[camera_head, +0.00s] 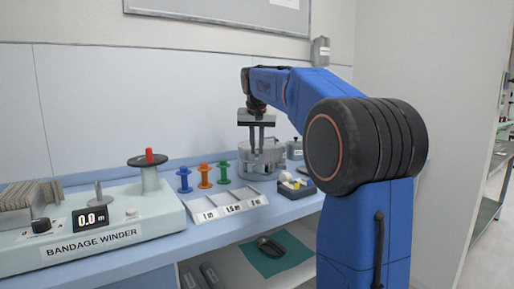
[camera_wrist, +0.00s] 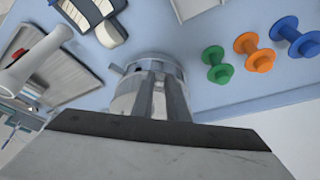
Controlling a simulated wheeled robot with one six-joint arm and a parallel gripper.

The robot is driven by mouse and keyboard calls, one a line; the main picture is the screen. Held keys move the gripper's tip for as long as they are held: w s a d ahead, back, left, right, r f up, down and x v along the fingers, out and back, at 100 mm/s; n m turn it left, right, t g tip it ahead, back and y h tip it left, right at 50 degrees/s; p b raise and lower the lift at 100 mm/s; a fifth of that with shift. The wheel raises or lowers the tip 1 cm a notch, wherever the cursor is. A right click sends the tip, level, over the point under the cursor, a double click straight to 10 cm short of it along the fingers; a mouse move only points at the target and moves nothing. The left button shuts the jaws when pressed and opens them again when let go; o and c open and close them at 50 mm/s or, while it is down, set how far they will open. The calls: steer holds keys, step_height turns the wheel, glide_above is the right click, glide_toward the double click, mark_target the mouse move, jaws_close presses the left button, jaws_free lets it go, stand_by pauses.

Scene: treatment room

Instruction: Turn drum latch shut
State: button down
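The drum (camera_head: 256,168) is a grey metal cylinder standing at the back of the counter. It also shows in the wrist view (camera_wrist: 125,102), partly covered by my fingers. My gripper (camera_head: 258,151) points down over the top of the drum. In the wrist view my gripper (camera_wrist: 161,80) has its two fingers apart with a narrow gap between them. I cannot make out anything held in the gap. A small tab (camera_wrist: 116,69) sticks out from the drum's side at the left in the wrist view. I cannot tell whether this is the latch or whether the fingers touch the drum.
Blue, orange and green spools (camera_head: 204,176) stand left of the drum, behind a length-marked tray (camera_head: 230,208). A bandage winder (camera_head: 95,238) fills the left counter. A dark box (camera_head: 297,190) of rolls sits to the drum's right front. A grey canister (camera_head: 295,149) stands beside it.

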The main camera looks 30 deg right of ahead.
steer(key=shift+w+a+n+g+h, duration=0.35)
steer(key=shift+a+g+h, duration=0.1)
steer(key=shift+g+h, duration=0.3)
steer(key=c, duration=1.7)
jaws_free()
steer(key=shift+c, duration=0.2)
steer(key=v, duration=1.7)
steer(key=shift+a+r, duration=0.2)
steer(key=shift+s, duration=0.1)
